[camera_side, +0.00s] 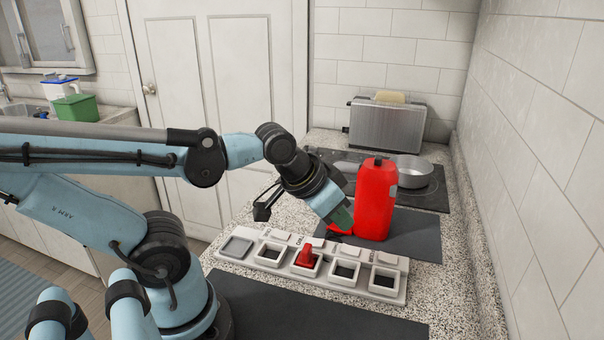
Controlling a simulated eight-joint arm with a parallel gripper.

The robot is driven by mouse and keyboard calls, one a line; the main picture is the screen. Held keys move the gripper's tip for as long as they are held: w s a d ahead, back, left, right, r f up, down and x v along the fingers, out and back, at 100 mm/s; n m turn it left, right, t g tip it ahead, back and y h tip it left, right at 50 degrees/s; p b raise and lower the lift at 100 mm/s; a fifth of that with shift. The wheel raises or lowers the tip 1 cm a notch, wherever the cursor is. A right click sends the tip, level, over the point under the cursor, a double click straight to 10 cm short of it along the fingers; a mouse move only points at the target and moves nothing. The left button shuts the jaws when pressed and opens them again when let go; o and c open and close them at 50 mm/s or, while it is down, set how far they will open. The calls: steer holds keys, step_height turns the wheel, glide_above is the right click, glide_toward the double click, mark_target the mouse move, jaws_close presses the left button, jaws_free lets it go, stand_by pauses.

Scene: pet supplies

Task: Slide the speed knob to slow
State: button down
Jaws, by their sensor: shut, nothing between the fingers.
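A long light-grey panel (230,254) lies on the speckled counter, with several square recesses in a row and small labels that I cannot read. A red knob (307,257) stands up in the middle recess. I cannot tell which label marks slow, or whether this knob is the speed knob. My gripper (342,219) is shut and empty, pointing down behind and to the right of the red knob, apart from it. Its dark greenish tip overlaps the lower left of a red upright appliance (376,200); I cannot tell if they touch.
The red appliance stands on a dark mat (415,236) behind the panel. A metal pan (412,172) on a black hob and a toaster (387,125) with bread are farther back. Another dark mat (320,315) lies bare in front. A tiled wall bounds the right.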

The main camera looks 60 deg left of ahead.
steer(key=c, duration=1.8)
jaws_free()
steer(key=shift+o, duration=1.3)
steer(key=shift+w+r, duration=0.15)
steer(key=o, duration=0.5)
steer(key=w+a+r+n+g, duration=0.1)
steer(key=w+r, duration=0.2)
steer(key=w+a+r+n+g, duration=0.1)
steer(key=w+r, duration=0.1)
steer(key=r, duration=0.2)
steer(key=w+a+r+n, duration=0.1)
steer(key=w+r, duration=0.2)
steer(key=r, duration=0.1)
steer(key=shift+w+a+r+n+g, duration=0.2)
steer(key=shift+w+a+n+g, duration=0.1)
steer(key=shift+g, duration=0.1)
steer(key=shift+c, duration=0.2)
step_height(320, 180, up, 6)
steer(key=f+n+g, duration=0.1)
steer(key=n+g, duration=0.2)
steer(key=n, duration=0.1)
glide_above(378, 160)
steer(key=shift+w+a+r+n+g, duration=0.2)
steer(key=shift+w+a+n+g, duration=0.4)
steer(key=shift+n+g, duration=0.1)
steer(key=shift+f, duration=6)
steer(key=shift+c, duration=0.3)
jaws_close()
